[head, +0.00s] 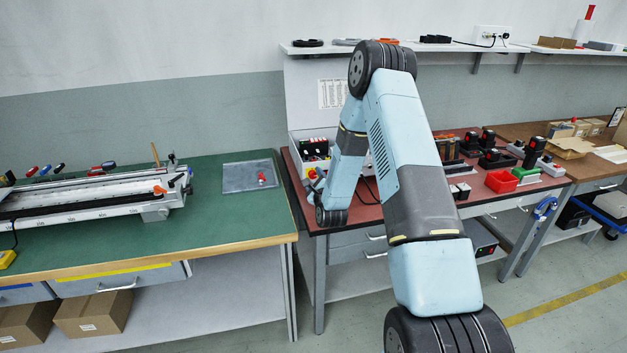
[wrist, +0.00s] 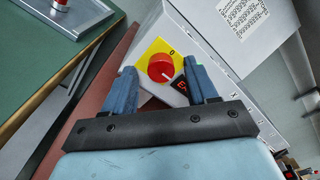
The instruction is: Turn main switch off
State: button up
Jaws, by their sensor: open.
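The main switch (wrist: 160,67) is a round red knob on a yellow plate marked "0", on the side of a light grey box (wrist: 182,35). In the wrist view it lies between and beyond the fingertips of my gripper (wrist: 158,76). The fingers are blue, spread apart and empty, and I cannot tell whether they touch the knob. In the head view the switch (head: 311,173) is a small red and yellow spot at the left end of the brown-red bench, just left of my arm. My gripper is hidden behind my arm there.
A green bench (head: 228,222) at left carries a long rail device (head: 95,197) and a grey plate with a red knob (head: 262,179). The red-brown bench (head: 366,213) holds a red bin (head: 501,182) and several power tools right of my arm. A shelf (head: 315,49) runs above.

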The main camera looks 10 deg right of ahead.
jog(key=shift+w, duration=0.2)
jog(key=c, duration=1)
jog(key=shift+a, duration=0.15)
jog(key=shift+c, duration=0.4)
